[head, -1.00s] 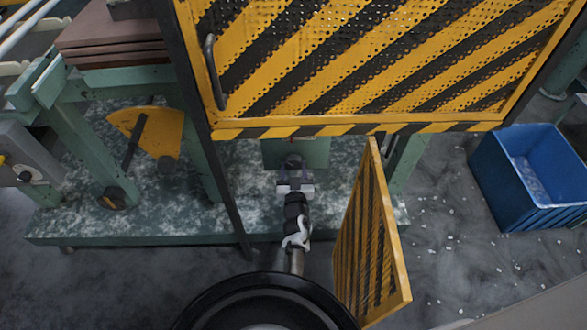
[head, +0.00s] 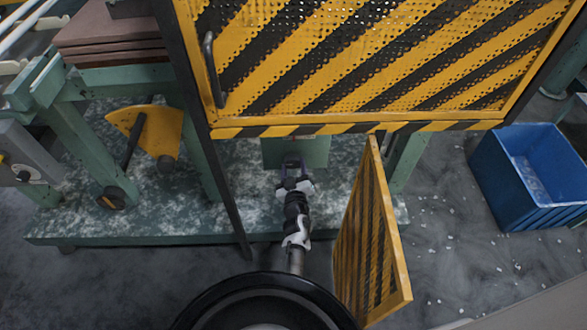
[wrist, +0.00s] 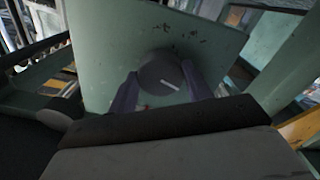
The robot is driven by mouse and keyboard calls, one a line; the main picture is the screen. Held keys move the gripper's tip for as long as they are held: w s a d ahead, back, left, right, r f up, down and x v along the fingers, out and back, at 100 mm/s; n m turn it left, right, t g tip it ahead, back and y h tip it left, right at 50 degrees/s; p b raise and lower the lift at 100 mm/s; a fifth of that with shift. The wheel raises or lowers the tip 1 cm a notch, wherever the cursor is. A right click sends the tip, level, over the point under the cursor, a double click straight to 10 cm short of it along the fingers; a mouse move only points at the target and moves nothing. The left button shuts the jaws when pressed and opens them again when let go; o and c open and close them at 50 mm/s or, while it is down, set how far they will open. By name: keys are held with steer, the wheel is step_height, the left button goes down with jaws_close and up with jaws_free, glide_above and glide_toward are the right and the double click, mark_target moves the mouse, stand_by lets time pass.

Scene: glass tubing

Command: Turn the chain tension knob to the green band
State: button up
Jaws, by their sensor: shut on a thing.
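The chain tension knob (wrist: 160,78) is a dark round knob with a pale pointer line, on the front of a light green box (wrist: 95,45). The pointer slants down to the right in the wrist view. My gripper (wrist: 161,84) is shut on the knob, one finger on each side. In the head view my gripper (head: 292,163) reaches the green box (head: 312,152) below the striped guard, and hides the knob. Dark specks mark the plate above the knob. I cannot make out the green band in either view.
A yellow-black striped guard (head: 370,60) hangs above my arm. An open striped door panel (head: 370,240) stands close to its right. A dark post (head: 230,190) stands on the left. A blue bin (head: 530,175) is at the far right.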

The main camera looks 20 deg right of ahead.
steer(key=n, duration=0.4)
steer(key=shift+r+n+b, duration=0.1)
steer(key=shift+n+b, duration=0.2)
steer(key=shift+r+n+b, duration=0.1)
steer(key=shift+n+b, duration=0.25)
steer(key=shift+n, duration=1.95)
steer(key=shift+w+d, duration=0.1)
steer(key=o, duration=1)
steer(key=shift+c, duration=0.2)
